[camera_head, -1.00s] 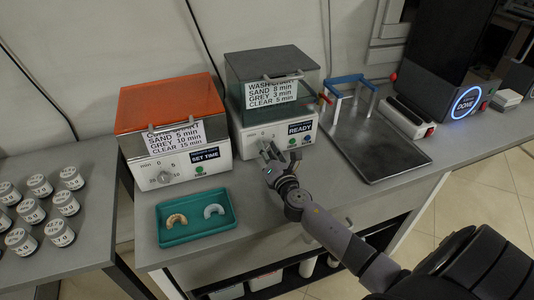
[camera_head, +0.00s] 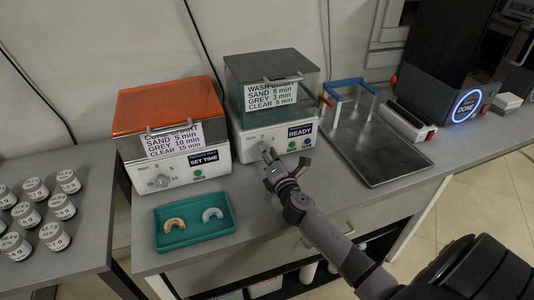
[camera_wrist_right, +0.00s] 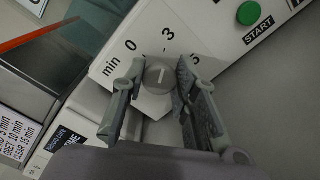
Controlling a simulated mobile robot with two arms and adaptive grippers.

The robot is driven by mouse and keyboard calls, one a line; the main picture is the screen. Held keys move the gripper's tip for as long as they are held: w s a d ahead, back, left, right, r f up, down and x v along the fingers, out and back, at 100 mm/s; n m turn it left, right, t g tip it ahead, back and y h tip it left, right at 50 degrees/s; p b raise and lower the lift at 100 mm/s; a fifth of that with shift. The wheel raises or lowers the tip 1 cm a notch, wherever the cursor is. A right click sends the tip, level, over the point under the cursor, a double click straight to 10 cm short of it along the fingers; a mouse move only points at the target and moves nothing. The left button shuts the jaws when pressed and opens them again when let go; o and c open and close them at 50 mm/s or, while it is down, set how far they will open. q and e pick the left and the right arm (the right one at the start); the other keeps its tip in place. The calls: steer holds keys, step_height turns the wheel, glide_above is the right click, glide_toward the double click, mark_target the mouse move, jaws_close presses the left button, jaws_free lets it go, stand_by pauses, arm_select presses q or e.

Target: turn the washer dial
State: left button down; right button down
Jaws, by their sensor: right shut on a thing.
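The washer (camera_head: 246,138) is the white box with a dark green, see-through lid, and its display reads READY. Its round grey dial (camera_wrist_right: 158,75) has a light pointer mark and stands on the front panel among printed numbers. The right gripper (camera_head: 267,158) reaches the dial from the front. In the right wrist view its two fingers (camera_wrist_right: 157,92) stand on either side of the dial, shut on it. In the head view the fingers partly cover the dial. The left gripper is not in view.
The orange-lidded curing unit (camera_head: 190,181) with its own dial stands left of the washer. A teal tray (camera_head: 180,243) with two dental arches lies in front. A metal tray (camera_head: 390,160) is to the right. Labelled jars (camera_head: 35,190) stand on the left table.

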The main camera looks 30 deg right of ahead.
steer(key=c, duration=1.3)
jaws_free()
steer(key=v, duration=1.2)
steer(key=shift+d, duration=0.1)
steer(key=shift+s+f, duration=0.1)
steer(key=shift+f, duration=0.05)
